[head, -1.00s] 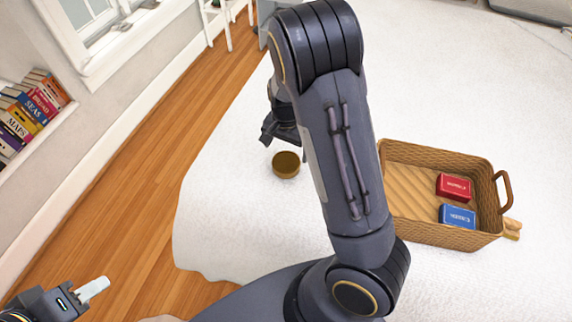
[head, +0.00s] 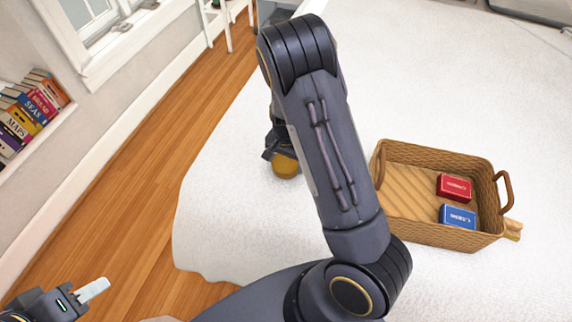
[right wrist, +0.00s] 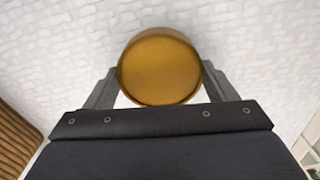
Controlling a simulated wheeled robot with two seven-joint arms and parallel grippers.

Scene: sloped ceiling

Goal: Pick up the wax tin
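The wax tin (head: 286,168) is a round, brownish-gold tin on the white covered surface, left of the basket. In the right wrist view the tin (right wrist: 160,66) sits between the tips of my right gripper (right wrist: 160,88), whose two fingers are spread on either side of it. I cannot tell whether the fingers touch its sides. In the head view my right gripper (head: 280,150) is just over the tin and covers its far part. My left gripper (head: 92,290) is at the lower left, away from the tin; only part of it shows.
A wicker basket (head: 390,222) stands to the right, holding a red box (head: 454,187) and a blue box (head: 458,216). A small wooden-coloured thing (head: 513,229) lies beside its right side. The white surface (head: 235,225) around the tin is clear. Bookshelf and window are at left.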

